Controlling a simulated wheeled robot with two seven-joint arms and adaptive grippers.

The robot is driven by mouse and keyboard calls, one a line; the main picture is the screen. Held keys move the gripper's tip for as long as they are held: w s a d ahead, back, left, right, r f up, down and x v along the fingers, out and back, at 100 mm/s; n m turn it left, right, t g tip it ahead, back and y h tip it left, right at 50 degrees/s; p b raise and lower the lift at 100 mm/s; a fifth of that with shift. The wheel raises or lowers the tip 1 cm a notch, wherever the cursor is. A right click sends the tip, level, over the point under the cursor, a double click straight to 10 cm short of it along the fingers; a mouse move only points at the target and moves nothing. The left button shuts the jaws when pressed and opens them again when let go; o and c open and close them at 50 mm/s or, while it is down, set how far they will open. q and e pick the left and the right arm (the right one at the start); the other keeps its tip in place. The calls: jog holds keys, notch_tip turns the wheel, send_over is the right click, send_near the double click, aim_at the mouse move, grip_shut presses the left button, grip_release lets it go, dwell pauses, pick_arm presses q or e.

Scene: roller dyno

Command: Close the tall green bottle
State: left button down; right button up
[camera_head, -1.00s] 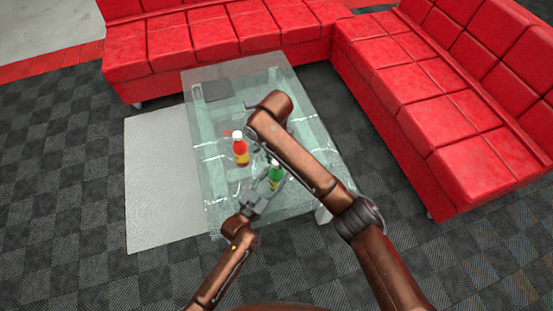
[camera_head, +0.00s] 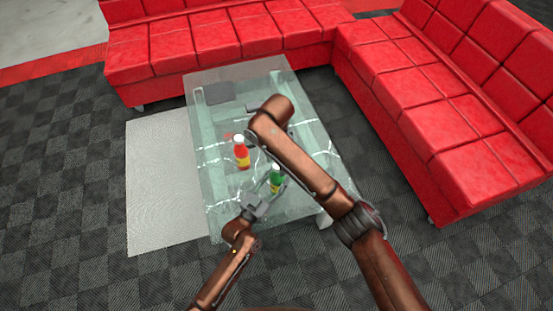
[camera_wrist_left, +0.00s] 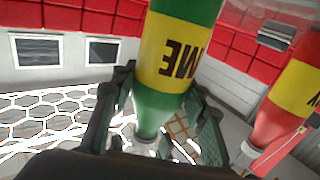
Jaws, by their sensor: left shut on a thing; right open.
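The green bottle (camera_head: 277,179) with a yellow label stands on the glass table (camera_head: 215,205). My left gripper (camera_head: 270,189) is shut on it from the front. In the left wrist view the green bottle (camera_wrist_left: 172,65) shows upside down between the two fingers (camera_wrist_left: 160,105). Its narrow end is pale; I cannot tell whether a cap is on it. My right gripper (camera_head: 254,144) is open, near the red bottle and partly hidden behind my right forearm.
A red bottle (camera_head: 241,155) with a white cap stands left of the green one; it also shows in the left wrist view (camera_wrist_left: 287,100). A dark flat object (camera_head: 219,92) lies on the table's far left. Red sofas (camera_head: 215,40) line the back and right.

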pick_arm(q)
jog(key=shift+s+f, duration=0.15)
jog(key=shift+f, duration=0.5)
pick_arm(e)
notch_tip(320, 180, up, 12)
jog(key=shift+f, duration=0.1)
pick_arm(q)
jog(key=c, duration=1.5)
grip_release()
jog(key=shift+c, duration=0.2)
jog(key=o, duration=0.3)
jog(key=shift+r, duration=0.15)
jog(key=shift+o, duration=0.8)
jog(key=shift+r, duration=0.2)
jog(key=v, duration=1.1)
jog(key=shift+s+a, duration=0.25)
jog(key=shift+a, duration=0.05)
jog(key=shift+f, duration=0.1)
